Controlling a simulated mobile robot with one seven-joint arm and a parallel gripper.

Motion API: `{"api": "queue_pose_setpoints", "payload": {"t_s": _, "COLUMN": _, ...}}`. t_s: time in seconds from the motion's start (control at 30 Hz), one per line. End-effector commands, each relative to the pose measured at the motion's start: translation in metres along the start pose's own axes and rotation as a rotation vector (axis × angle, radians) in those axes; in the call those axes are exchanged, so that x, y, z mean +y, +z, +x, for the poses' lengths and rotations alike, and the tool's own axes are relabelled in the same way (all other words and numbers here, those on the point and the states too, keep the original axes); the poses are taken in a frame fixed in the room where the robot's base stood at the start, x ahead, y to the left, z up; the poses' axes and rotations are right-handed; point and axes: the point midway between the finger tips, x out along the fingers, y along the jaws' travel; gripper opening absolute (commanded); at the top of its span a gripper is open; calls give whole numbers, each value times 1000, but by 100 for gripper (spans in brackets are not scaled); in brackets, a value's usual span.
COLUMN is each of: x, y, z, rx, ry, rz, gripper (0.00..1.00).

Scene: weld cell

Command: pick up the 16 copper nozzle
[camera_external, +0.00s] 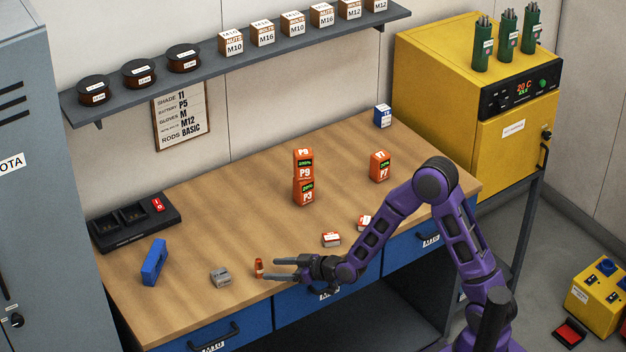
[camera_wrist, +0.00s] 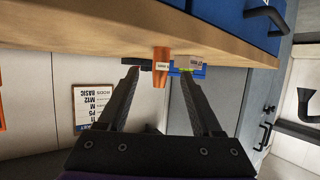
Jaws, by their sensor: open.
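A small copper nozzle (camera_external: 259,267) stands on the wooden bench near its front edge, with a white band label too small to read. My gripper (camera_external: 276,268) is open and level just to the right of it, low over the bench edge, fingers pointing left at it. In the wrist view, which is upside down, the nozzle (camera_wrist: 162,60) shows just beyond the fingertips, between the lines of the two fingers of my gripper (camera_wrist: 157,78). Nothing is held.
A grey block (camera_external: 220,278) and a blue item (camera_external: 154,262) stand left of the nozzle. White-and-red boxes (camera_external: 331,240) lie behind my wrist. Orange battery packs (camera_external: 303,193) are stacked farther back. A black charger (camera_external: 136,222) sits at the back left. The central bench (camera_external: 225,225) is clear.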

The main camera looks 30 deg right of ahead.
Motion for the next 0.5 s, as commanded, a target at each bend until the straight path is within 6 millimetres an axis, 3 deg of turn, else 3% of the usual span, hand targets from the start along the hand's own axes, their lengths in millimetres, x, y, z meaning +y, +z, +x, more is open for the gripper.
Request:
{"api": "queue_pose_setpoints", "payload": {"t_s": 0.23, "x": 0, "y": 1, "z": 18, "rx": -1, "ry": 0, "rz": 1, "gripper": 66}}
{"api": "queue_pose_setpoints", "payload": {"t_s": 0.5, "x": -2, "y": 2, "z": 55, "rx": 0, "ry": -1, "rz": 0, "gripper": 66}}
